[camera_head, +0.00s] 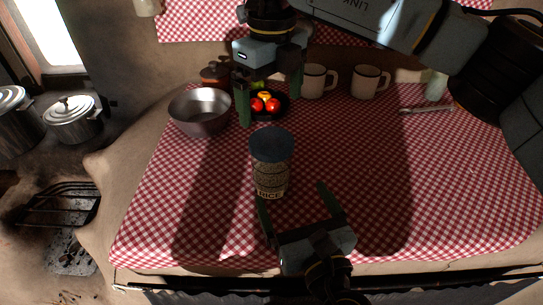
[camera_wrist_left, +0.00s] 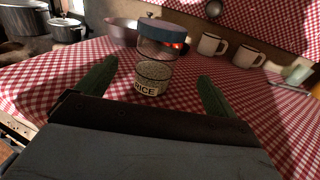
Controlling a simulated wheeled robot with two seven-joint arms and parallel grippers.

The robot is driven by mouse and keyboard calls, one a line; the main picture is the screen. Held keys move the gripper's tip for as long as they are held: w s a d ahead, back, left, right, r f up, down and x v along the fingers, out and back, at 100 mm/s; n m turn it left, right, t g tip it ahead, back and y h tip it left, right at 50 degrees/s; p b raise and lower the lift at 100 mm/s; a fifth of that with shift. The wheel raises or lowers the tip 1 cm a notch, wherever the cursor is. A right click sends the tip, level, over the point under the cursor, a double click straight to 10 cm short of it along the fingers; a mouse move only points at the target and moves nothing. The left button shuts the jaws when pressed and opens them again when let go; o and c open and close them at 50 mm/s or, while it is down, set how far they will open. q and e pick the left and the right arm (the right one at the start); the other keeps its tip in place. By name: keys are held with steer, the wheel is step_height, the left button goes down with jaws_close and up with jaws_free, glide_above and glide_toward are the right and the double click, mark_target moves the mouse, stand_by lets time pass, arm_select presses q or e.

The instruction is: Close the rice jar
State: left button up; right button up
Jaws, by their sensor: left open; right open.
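The rice jar (camera_head: 271,175) stands upright on the checked cloth, clear glass with a "RICE" label and pale rice low inside. Its blue lid (camera_head: 271,143) is at the top of the jar; I cannot tell whether it is fully seated. In the left wrist view the jar (camera_wrist_left: 152,72) and lid (camera_wrist_left: 168,29) show ahead, between and beyond the fingers. My left gripper (camera_head: 291,192) is open and empty, on the near side of the jar, with its left finger close to the jar's base. My right gripper (camera_head: 271,111) is open and empty, pointing down behind the jar.
A metal bowl (camera_head: 201,112) stands left of the right gripper. A dark bowl of vegetables (camera_head: 266,106) is behind the jar. Two white mugs (camera_head: 316,81) (camera_head: 368,82) stand at the back. The cloth (camera_head: 450,190) is clear at right.

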mark_target(271, 153)
arm_select(q)
steer(key=shift+s, duration=0.25)
arm_select(e)
steer(key=shift+s, duration=0.3)
arm_select(q)
steer(key=x, duration=1.3)
steer(key=shift+w+a, duration=0.1)
steer(key=shift+w, duration=0.1)
arm_select(e)
steer(key=shift+w, duration=0.1)
